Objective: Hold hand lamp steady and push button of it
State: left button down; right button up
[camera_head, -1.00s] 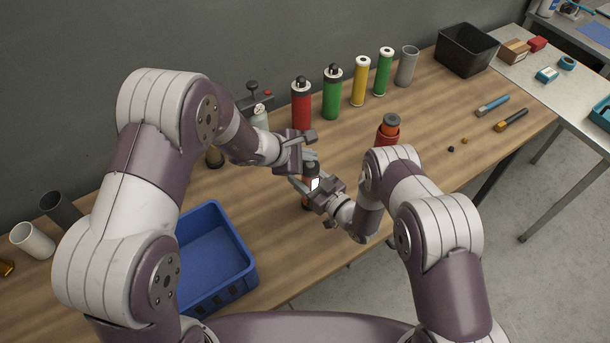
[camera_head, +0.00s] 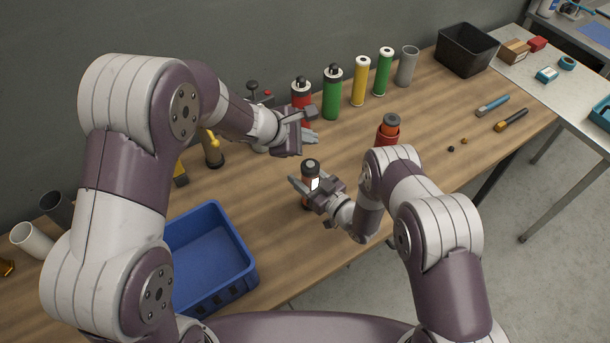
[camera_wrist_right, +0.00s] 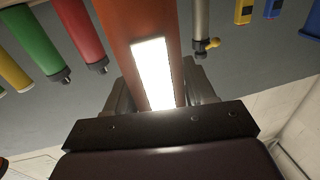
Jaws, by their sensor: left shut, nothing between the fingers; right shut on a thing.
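The hand lamp (camera_head: 311,166) is an orange-red cylinder with a dark top, upright near the middle of the wooden bench. In the right wrist view, its orange body (camera_wrist_right: 143,22) carries a bright white panel. My right gripper (camera_head: 311,188) is shut around the lamp's body from the right; its dark fingers (camera_wrist_right: 160,92) show on both sides of the lamp. My left gripper (camera_head: 312,126) is shut and empty. It is above and behind the lamp, clear of its top, in front of the red cylinder. The lamp's lower part is partly hidden by my right gripper.
A blue crate (camera_head: 245,266) stands at the front left. Red (camera_head: 300,89), green (camera_head: 332,95) and yellow (camera_head: 360,84) cylinders line the back. The bench's right part has free room.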

jog(key=o, duration=1.3)
jog(key=shift+c, duration=0.2)
jog(key=v, duration=1.2)
jog(key=w+d+r+m+g+h+b, duration=0.35)
jog(key=w+d+r+h, duration=0.2)
jog(key=d+h, duration=0.35)
pick_arm(q)
jog(key=s+a+f+m+g+y, duration=0.2)
jog(key=s+a+m+y, duration=0.1)
jog(key=s+a+m, duration=0.5)
jog(key=s+a+f+m+g+y, duration=0.2)
jog(key=s+a+m+y, duration=0.2)
jog(key=s+a+m, duration=0.5)
jog(key=s+b, duration=0.1)
jog(key=s, duration=0.3)
jog(key=shift+s+a+f+g, duration=0.2)
jog(key=shift+a+f+g, duration=0.1)
pick_arm(e)
jog(key=s+d+r+m+g+h, duration=0.1)
jog(key=s+r+m+g, duration=0.1)
jog(key=s, duration=0.8)
jog(key=s+d+r+m+g+h, duration=0.1)
jog(key=s+r+g, duration=0.4)
jog(key=s, duration=0.5)
jog(key=shift+s+r+m+g+h, duration=0.3)
jog(key=shift+m+g+h, duration=0.25)
jog(key=shift+m+h, duration=0.4)
